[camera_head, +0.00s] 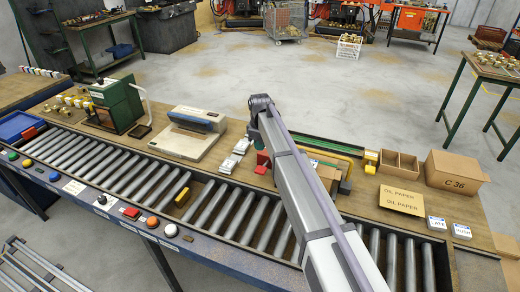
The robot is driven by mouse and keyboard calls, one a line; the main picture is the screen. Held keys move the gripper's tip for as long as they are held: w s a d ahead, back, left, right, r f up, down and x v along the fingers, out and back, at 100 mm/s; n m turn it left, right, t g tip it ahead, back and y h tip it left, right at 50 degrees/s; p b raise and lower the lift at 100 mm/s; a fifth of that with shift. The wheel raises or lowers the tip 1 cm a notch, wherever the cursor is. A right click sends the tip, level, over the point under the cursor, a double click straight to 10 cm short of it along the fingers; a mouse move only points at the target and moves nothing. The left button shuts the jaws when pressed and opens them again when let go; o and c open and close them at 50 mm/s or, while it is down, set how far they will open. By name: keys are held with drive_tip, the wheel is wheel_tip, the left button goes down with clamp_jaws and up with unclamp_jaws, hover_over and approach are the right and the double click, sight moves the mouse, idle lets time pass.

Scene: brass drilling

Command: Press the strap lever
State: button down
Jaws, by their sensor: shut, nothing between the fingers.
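I cannot pick out the strap lever with certainty. A yellow arched frame (342,153) stands on the bench behind my arm and is partly hidden by it. A small red part (262,160) shows just left of my arm; I cannot tell whether it belongs to that frame. My gripper (254,133) is at the far end of my arm, over the bench just beyond the red part. It is small and partly hidden by the arm, and it is shut and empty. I cannot tell whether it touches anything.
A roller conveyor (140,170) runs along the bench front, with coloured buttons on its edge. A grey-white machine (190,135) and green press (117,103) stand left. Right are an open carton (399,165), a C 36 box (455,172) and oil paper (401,199).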

sight(259, 172)
wheel_tip(259, 172, down, 11)
drive_tip(key=b, duration=0.9)
drive_tip(key=shift+r, duration=0.25)
drive_tip(key=f+b, duration=0.1)
drive_tip(key=s+f+t+b, duration=0.1)
drive_tip(key=f+t+b, duration=0.1)
drive_tip(key=shift+s+a+f+h+b, duration=0.15)
drive_tip(key=shift+s+f+h+b, duration=0.1)
drive_tip(key=shift+h+b, duration=0.15)
drive_tip(key=shift+f+t+b, duration=0.3)
drive_tip(key=shift+b, duration=0.05)
drive_tip(key=shift+r, duration=0.2)
drive_tip(key=p+v, duration=1.4)
drive_tip(key=shift+s+a, duration=0.2)
drive_tip(key=shift+s, duration=0.25)
